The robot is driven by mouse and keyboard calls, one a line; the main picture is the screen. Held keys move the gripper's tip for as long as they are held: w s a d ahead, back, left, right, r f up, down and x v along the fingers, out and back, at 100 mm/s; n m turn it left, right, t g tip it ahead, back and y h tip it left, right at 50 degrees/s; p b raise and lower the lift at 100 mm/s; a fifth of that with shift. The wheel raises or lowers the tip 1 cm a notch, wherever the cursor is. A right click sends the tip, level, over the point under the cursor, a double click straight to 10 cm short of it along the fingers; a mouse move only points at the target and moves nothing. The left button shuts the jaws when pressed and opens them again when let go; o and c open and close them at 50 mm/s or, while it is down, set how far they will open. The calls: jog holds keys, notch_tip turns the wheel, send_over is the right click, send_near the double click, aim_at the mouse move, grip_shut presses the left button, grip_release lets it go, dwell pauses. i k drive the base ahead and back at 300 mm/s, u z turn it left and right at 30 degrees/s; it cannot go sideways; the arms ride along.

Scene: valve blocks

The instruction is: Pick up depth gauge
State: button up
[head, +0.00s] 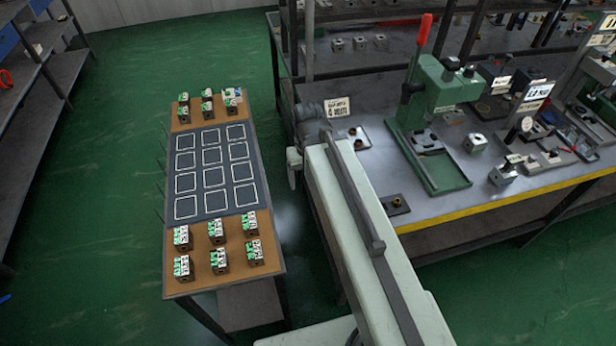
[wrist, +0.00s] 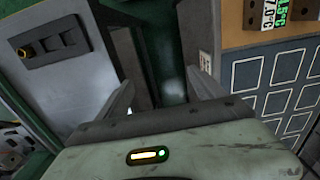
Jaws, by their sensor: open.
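A small item with a round pale dial (head: 526,124), which may be the depth gauge, stands on the grey workbench at the right of the head view. It is too small to identify surely. No depth gauge shows in the wrist view. My gripper (wrist: 160,45) is open and empty, with its two fingers apart over the gap between the workbench and the low table. In the head view my arm crosses the middle, and its end is near the bench's left edge, well left of the dial item.
The grey workbench (head: 420,210) holds a green press (head: 440,90) with a red lever, several metal blocks and small signs. A low table (head: 215,285) on the left carries several valve blocks and a dark mat (head: 198,152) with white squares. Green floor is clear at left.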

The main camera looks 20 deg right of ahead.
aim_at(512, 160)
jog(key=z, duration=0.65)
jog(key=k, duration=1.2)
jog(key=z, duration=0.7)
jog(key=i, duration=0.5)
jog(key=z, duration=0.15)
